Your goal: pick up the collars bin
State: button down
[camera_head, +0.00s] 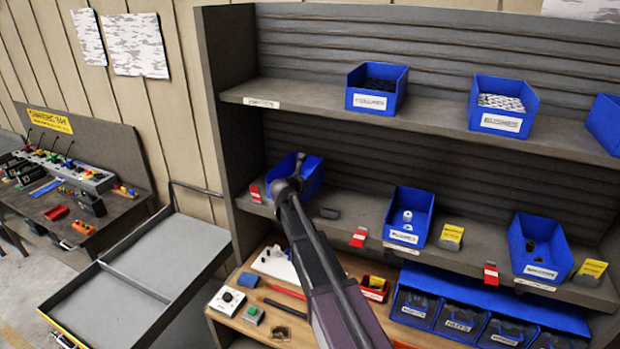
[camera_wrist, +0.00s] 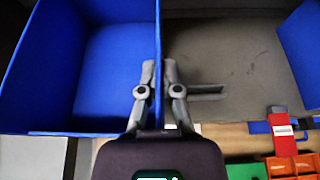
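A blue open-topped bin (camera_head: 312,174) stands at the left end of the middle shelf. My gripper (camera_head: 297,160) is at this bin and covers part of it, and its front label is hidden. In the wrist view, the bin (camera_wrist: 105,70) fills the left side and its visible inside looks empty. My gripper (camera_wrist: 159,68) straddles the bin's right side wall, with one finger inside and one outside. The fingers are close together and look shut on the wall. I cannot tell from the labels which bin is the collars bin.
Other blue bins stand on the middle shelf (camera_head: 409,216), (camera_head: 540,250) and top shelf (camera_head: 376,88), (camera_head: 502,102). Red and yellow cards line the shelf edge. Loose parts lie on the wooden surface below. A grey tray cart (camera_head: 165,262) stands at left.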

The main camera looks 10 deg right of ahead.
jog(key=s+a, duration=0.9)
jog(key=s, duration=0.4)
jog(key=shift+a, duration=0.35)
jog(key=shift+s, duration=0.1)
jog(key=shift+s, duration=0.1)
